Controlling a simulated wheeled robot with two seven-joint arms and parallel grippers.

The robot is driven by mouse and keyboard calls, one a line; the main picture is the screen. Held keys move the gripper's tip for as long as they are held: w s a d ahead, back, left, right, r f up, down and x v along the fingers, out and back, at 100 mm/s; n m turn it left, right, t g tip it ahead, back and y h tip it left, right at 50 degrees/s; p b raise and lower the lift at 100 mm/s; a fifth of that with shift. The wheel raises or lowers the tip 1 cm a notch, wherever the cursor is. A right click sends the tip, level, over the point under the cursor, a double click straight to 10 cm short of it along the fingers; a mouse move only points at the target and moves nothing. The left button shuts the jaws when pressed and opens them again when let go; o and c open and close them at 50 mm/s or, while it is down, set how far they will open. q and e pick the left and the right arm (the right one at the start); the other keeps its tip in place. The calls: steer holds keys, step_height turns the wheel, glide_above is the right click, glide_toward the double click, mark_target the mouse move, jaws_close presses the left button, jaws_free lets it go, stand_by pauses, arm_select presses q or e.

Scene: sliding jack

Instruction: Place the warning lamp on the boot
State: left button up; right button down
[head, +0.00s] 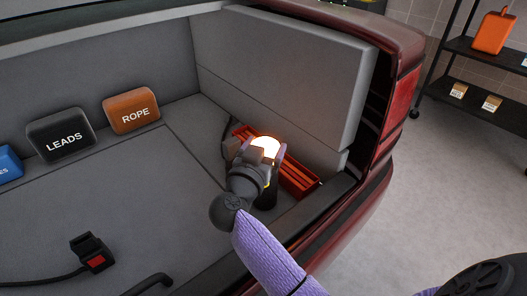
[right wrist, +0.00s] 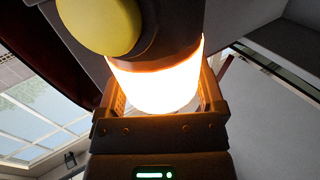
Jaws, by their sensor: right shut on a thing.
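The warning lamp (head: 266,144) glows bright orange-white between the fingers of my right gripper (head: 256,153), over the right rear part of the boot. In the right wrist view the lit lamp (right wrist: 158,82) fills the space between the fingers. Its dark part and a yellow round end point up and left in that view. My right gripper is shut on it. The boot floor (head: 150,205) is grey and flat. Whether the lamp touches anything below is hidden by the gripper. My left gripper is not in view.
ROPE (head: 132,110) and LEADS (head: 60,136) bags stand at the back, with a blue bag (head: 8,163) left. A buckle (head: 91,252) lies front left. The mid floor is clear.

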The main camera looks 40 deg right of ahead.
steer(key=shift+f, duration=0.15)
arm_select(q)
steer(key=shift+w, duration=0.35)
arm_select(e)
jaws_free()
steer(key=shift+r, duration=0.25)
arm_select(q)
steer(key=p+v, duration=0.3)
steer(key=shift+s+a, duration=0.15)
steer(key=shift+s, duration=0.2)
arm_select(e)
steer(key=v, duration=0.7)
steer(key=shift+s+a, duration=0.15)
steer(key=shift+a, duration=0.05)
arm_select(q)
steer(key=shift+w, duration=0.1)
